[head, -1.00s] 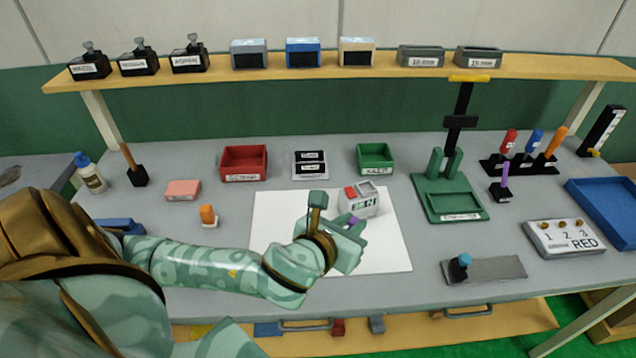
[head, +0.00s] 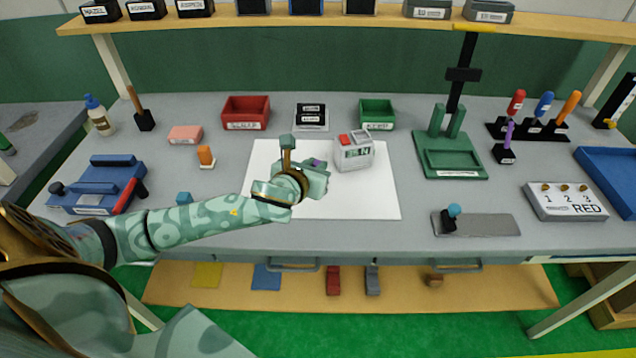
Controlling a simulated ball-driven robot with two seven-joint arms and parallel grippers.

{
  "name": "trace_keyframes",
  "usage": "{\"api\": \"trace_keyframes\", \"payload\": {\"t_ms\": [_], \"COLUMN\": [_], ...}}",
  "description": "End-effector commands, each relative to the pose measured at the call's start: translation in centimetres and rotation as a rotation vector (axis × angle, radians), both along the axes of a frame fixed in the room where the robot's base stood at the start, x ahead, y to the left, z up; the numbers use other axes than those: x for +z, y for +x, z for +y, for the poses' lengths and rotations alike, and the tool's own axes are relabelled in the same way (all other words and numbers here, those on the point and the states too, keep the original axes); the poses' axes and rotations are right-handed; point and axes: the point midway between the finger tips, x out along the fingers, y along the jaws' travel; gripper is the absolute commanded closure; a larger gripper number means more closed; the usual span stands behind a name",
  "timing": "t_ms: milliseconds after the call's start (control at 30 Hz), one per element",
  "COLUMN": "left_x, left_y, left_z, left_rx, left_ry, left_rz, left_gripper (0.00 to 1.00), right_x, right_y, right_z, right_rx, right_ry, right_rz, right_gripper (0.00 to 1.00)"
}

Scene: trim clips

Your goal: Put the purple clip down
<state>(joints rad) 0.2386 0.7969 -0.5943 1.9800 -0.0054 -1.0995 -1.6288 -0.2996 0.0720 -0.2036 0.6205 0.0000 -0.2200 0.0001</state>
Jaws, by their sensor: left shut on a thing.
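The purple clip (head: 317,163) shows as a small purple patch at the fingers of my left gripper (head: 316,175). Most of the clip is hidden by the gripper. My left gripper is shut on the clip, over the white sheet (head: 370,198) on the grey table. I cannot tell how high it is above the sheet. My right gripper is out of view.
A grey-white box with a red button (head: 354,153) stands just right of my left gripper. A red bin (head: 246,112), a green bin (head: 377,112) and a green press stand (head: 450,157) are farther out. The sheet's front right part is clear.

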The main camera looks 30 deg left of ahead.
Motion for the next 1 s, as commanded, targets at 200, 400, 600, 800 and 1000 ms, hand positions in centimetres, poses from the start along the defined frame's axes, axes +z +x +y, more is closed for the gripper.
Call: {"api": "trace_keyframes", "payload": {"t_ms": [200,400,600,800,1000], "left_x": [-1.7,-5.0,-5.5,-5.6,-5.7], "left_y": [1.3,1.9,1.9,1.9,1.8], "left_z": [0.5,0.7,0.7,0.7,0.7], "left_rx": [0.0,-0.001,-0.001,-0.002,-0.002], "left_ry": [0.001,0.0,0.001,0.001,0.001], "left_rz": [0.0,0.006,0.0,0.001,0.0], "left_gripper": [1.0,1.0,1.0,1.0,0.61], "right_x": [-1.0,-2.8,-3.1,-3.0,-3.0], "right_y": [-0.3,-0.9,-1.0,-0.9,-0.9], "right_z": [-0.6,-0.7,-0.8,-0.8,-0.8], "right_rx": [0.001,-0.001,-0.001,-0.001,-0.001], "right_ry": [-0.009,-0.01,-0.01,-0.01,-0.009], "right_rz": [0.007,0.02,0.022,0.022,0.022], "right_gripper": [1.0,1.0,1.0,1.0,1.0]}}
